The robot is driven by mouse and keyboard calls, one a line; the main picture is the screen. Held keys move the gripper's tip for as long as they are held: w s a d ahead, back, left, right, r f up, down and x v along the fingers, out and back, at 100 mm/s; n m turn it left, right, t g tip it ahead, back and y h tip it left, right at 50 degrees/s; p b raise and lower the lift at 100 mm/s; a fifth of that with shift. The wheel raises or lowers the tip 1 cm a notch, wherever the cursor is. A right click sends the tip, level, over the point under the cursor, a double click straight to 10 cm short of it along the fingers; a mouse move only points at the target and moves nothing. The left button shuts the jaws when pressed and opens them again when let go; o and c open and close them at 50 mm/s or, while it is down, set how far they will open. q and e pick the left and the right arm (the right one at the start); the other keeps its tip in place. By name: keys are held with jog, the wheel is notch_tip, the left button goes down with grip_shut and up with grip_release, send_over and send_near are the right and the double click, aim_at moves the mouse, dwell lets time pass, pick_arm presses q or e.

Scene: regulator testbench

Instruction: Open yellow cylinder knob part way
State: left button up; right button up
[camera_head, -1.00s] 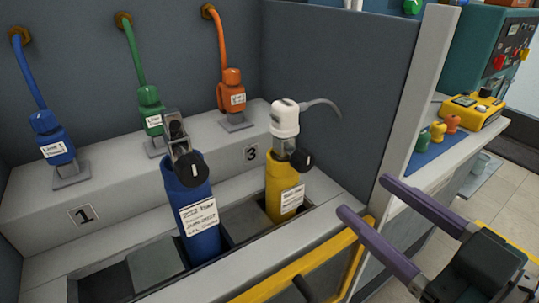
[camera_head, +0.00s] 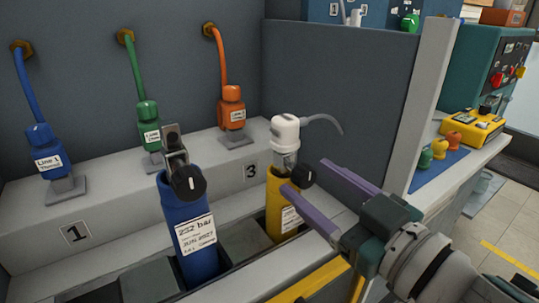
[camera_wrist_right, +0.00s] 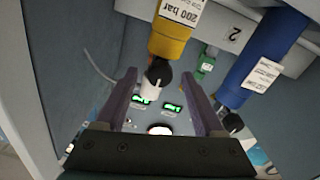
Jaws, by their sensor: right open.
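The yellow cylinder (camera_head: 284,210) stands in its slot at the right of the bench, with a white regulator cap (camera_head: 285,130) on top. Its black knob (camera_head: 302,174) faces toward me. My right gripper (camera_head: 307,177) is open, its two purple fingers reaching in from the right with their tips near the knob. In the right wrist view, the knob (camera_wrist_right: 158,72) shows between the open fingers, nearer the left one, with the yellow cylinder (camera_wrist_right: 172,35) beyond. I cannot tell whether a finger touches the knob. My left gripper is not in view.
A blue cylinder (camera_head: 190,225) with its own black knob (camera_head: 188,182) stands to the left. A grey partition (camera_head: 350,90) rises behind the yellow cylinder. Blue, green and orange hose connectors (camera_head: 232,105) sit on the back ledge.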

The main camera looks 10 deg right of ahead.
jog(key=shift+c, duration=0.3)
grip_shut()
dwell(0.5)
jog(key=n, duration=0.3)
jog(key=shift+n, duration=2.4)
jog(key=shift+o, duration=0.3)
grip_release()
